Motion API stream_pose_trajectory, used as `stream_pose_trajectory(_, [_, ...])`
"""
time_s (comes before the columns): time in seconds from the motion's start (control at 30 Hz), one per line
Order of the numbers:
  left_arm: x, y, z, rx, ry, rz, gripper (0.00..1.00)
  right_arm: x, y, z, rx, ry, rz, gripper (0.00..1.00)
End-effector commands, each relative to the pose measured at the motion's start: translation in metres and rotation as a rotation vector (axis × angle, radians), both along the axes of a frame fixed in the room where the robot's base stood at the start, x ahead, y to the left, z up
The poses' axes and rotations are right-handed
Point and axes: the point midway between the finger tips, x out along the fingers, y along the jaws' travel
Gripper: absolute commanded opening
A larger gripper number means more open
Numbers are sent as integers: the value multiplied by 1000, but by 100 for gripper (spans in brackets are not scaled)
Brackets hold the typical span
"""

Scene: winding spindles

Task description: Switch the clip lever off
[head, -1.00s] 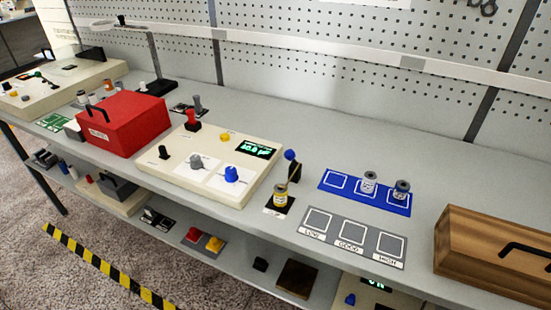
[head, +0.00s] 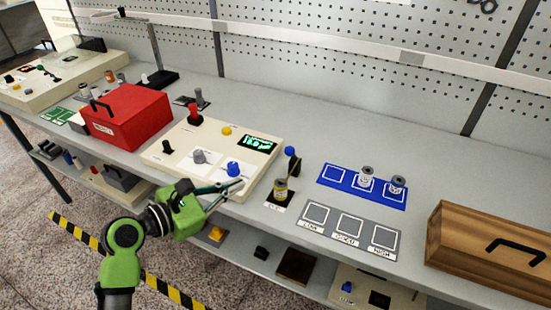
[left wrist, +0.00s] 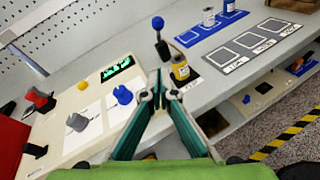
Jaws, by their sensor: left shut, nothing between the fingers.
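My left gripper (head: 237,186) is shut and empty, over the panel's front right corner near the blue knob (head: 233,169). In the left wrist view its fingertips (left wrist: 160,84) point toward the spindle and lever, apart from both.
The cream panel (head: 262,165) carries red, black, grey and yellow controls and a green display (head: 258,143). A red box (head: 128,118) stands left. A blue mat (head: 333,181) with two spindles, a grey three-square mat (head: 350,242) and a wooden box (head: 480,245) are right.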

Motion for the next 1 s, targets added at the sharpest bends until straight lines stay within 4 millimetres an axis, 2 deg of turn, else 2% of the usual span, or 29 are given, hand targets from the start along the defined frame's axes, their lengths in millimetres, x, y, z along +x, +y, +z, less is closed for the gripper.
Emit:
stream_pose_trajectory(0.4, [2,-1,4,-20,9,3,0,0,-2,0,-2,1,1,0])
stream_pose_trajectory(0.53, [8,-9,2,-22,9,2,0,0,-2,2,-2,1,1,0])
stream_pose_trajectory(1.0, [66,-77,-20,-20,9,1,0,0,-2,10,-2,1,1,0])
